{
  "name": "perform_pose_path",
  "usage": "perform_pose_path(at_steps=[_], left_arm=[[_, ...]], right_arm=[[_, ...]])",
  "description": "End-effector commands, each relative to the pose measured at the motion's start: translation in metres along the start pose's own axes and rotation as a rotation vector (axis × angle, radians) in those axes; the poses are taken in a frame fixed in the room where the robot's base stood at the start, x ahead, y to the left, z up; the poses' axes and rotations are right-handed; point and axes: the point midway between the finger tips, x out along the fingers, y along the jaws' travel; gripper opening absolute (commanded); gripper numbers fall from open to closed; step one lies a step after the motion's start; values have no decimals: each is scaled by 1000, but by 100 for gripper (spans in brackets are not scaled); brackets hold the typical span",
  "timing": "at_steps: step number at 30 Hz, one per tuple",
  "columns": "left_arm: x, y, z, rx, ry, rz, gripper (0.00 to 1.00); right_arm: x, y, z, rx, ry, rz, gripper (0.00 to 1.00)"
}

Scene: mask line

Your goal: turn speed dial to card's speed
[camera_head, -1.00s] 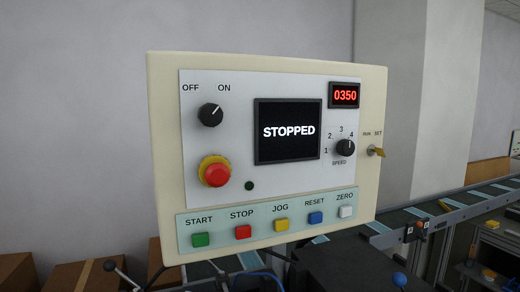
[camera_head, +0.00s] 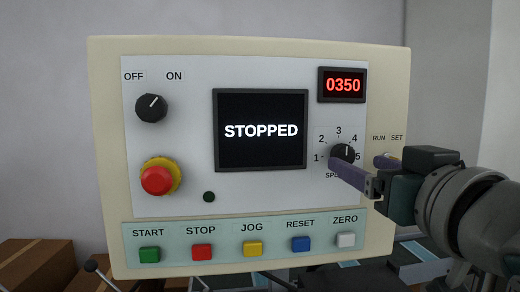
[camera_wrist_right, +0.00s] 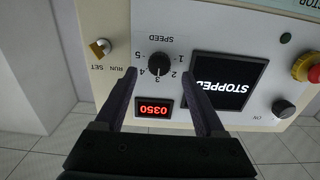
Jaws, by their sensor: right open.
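The speed dial (camera_head: 343,152) is a black knob with a white mark, ringed by the numbers 1 to 5, at the right of the control panel (camera_head: 250,47). Its mark points upward, around 3 to 4; I cannot tell exactly. My right gripper (camera_head: 356,160) is open, with one finger in front of the dial's lower part in the head view. In the right wrist view the dial (camera_wrist_right: 160,64) shows upside down between the two spread fingers (camera_wrist_right: 162,77), with a gap on both sides. No speed card is in view. My left gripper is out of view.
The screen (camera_head: 261,130) reads STOPPED and the red display (camera_head: 342,85) reads 0350. An OFF/ON knob (camera_head: 151,107), a red emergency button (camera_head: 158,180) and a row of coloured buttons sit on the panel. A RUN/SET key switch (camera_wrist_right: 100,47) is beside the dial.

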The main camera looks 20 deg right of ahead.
Motion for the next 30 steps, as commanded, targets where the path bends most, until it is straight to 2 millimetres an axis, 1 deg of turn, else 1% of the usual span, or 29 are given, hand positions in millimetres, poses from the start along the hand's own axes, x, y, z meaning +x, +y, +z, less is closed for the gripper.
perform_pose_path(at_steps=[1,3,9,13,20,30], left_arm=[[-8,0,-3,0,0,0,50],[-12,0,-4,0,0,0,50],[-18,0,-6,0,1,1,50],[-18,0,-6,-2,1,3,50],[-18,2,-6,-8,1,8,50],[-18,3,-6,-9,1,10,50]], right_arm=[[9,0,-5,-2,0,0,72],[19,0,-4,-2,0,0,72],[37,0,-2,1,0,-1,72],[41,0,0,0,-1,0,72],[41,0,0,0,-1,-1,72],[41,0,0,0,-1,0,34]])
